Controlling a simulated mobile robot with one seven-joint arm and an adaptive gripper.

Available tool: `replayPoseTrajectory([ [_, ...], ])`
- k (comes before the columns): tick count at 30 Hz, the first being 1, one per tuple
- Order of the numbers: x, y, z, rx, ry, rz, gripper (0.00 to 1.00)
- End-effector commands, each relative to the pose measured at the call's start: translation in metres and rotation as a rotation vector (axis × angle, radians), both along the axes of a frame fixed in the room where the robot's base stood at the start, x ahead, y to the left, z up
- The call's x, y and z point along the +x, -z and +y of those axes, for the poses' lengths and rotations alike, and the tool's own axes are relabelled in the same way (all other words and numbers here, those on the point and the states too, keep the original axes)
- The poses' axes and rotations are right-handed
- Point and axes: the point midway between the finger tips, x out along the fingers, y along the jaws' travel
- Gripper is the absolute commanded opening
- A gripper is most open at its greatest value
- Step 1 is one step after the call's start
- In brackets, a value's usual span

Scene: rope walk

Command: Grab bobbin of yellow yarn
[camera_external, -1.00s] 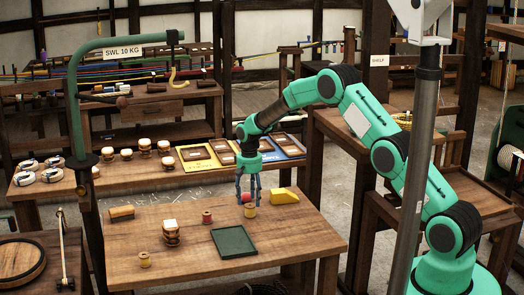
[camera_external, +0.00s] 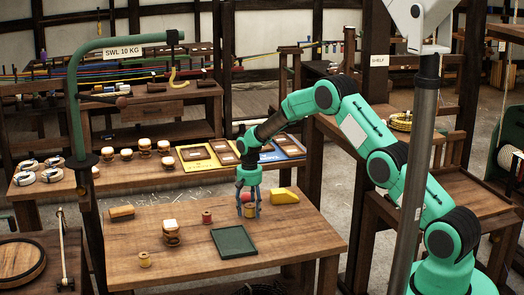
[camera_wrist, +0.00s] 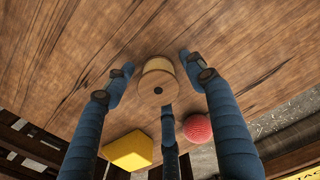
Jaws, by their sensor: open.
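The bobbin of yellow yarn (camera_external: 249,211), with wooden ends, stands on the wooden table (camera_external: 180,254). The wrist view shows its round wooden end and a band of pale yellow yarn (camera_wrist: 158,66). My gripper (camera_external: 248,213) points down over it, with its blue fingers open and spread around it. In the wrist view my gripper (camera_wrist: 156,72) has one finger left of the bobbin, one right and one at its lower side. The lower finger looks very near the bobbin; I cannot tell if it touches.
A red ball (camera_wrist: 197,128) and a yellow block (camera_external: 285,196) lie close by. The table's front right is clear.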

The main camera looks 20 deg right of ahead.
Motion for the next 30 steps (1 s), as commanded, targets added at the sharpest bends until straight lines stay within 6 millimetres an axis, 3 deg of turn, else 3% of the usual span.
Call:
replayPoseTrajectory([
  [11,-0.0002,0.0000,-0.0001,0.000,0.000,0.000,0.53],
  [18,-0.0002,0.0001,-0.0001,0.000,0.000,0.001,0.08],
  [30,-0.0001,-0.0007,-0.0002,0.000,0.000,0.000,0.08],
])
